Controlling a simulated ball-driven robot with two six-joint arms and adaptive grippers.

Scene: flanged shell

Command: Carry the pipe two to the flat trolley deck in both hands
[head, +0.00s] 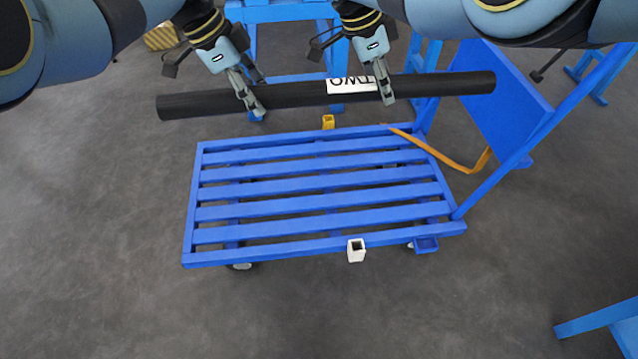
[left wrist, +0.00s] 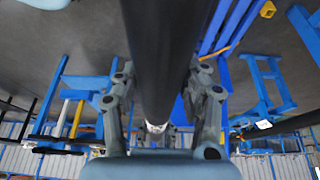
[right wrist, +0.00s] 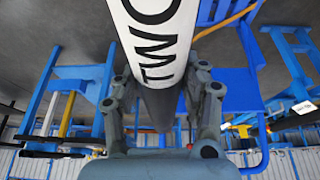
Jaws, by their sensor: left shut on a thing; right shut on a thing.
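The black pipe (head: 290,95) with a white "TWO" label (head: 350,85) is held roughly level, its right end a little higher in the head view. It appears above the far edge of the blue slatted trolley deck (head: 320,187). My left gripper (head: 250,98) is shut on the pipe left of the label; in the left wrist view the pipe (left wrist: 165,60) runs between the fingers. My right gripper (head: 385,92) is shut on it at the label's right end; in the right wrist view the label (right wrist: 155,35) shows close to the fingers.
The deck is bare. A yellow socket (head: 328,122) and a white socket (head: 356,250) sit at its long edges. Grey floor (head: 90,200) is clear at left.

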